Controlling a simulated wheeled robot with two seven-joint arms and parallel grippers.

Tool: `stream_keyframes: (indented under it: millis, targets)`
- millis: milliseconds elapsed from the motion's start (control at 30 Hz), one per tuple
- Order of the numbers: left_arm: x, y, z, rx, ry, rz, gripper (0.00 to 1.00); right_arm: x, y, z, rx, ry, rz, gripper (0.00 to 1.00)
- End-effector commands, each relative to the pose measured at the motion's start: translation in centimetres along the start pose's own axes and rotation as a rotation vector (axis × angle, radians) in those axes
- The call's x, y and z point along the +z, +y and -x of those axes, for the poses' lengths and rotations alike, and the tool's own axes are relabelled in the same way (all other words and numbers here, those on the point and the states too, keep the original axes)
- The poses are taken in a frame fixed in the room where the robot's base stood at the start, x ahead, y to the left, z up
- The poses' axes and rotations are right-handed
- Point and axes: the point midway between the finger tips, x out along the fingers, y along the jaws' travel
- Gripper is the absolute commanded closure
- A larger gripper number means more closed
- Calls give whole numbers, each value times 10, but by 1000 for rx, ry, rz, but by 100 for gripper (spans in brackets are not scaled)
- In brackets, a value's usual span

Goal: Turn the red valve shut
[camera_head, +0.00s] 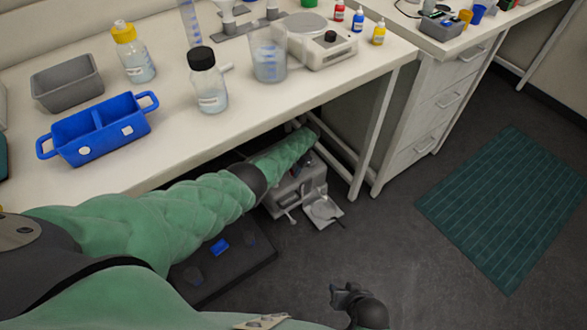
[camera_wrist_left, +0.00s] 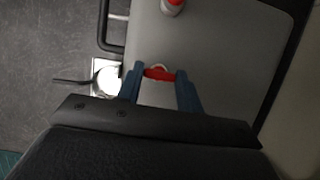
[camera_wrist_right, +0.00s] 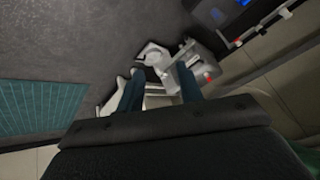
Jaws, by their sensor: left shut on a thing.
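The red valve (camera_wrist_left: 158,73) is a small red handle on a grey machine's flat face in the left wrist view. My left gripper (camera_wrist_left: 158,82) has its two blue fingers on either side of the handle, shut on it. In the head view my left arm reaches under the bench to the grey machine (camera_head: 290,192), and that gripper is hidden there. The machine also shows in the right wrist view (camera_wrist_right: 192,72), with a small red spot on it. My right gripper (camera_wrist_right: 160,88) is open and empty, its fingers apart; in the head view it is low over the floor (camera_head: 343,293).
A second red-topped part (camera_wrist_left: 173,5) sits on the machine near the valve. The bench (camera_head: 140,185) above carries a blue tray (camera_head: 98,133), bottles and a scale. A dark platform (camera_head: 225,262) lies beside the machine. The floor right of it is clear to the green mat (camera_head: 515,205).

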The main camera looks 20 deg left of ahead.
Motion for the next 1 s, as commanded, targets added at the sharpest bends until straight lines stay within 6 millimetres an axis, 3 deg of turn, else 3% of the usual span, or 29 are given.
stream_keyframes:
  millis: [300,333,433,833,1000]
  targets:
    - [-1,-1,1,-2,2,-1,86,0,-1,0,-1,-1,0,64]
    - [-1,-1,1,-2,2,-1,60,0,-1,0,-1,0,0,64]
    - [0,-1,1,-2,2,-1,42,0,-1,0,-1,0,0,64]
    - [0,0,9,-1,2,-1,42,1,-1,2,0,-12,-1,64]
    - [0,0,34,-2,3,-1,42,-18,-4,28,-1,-17,4,64]
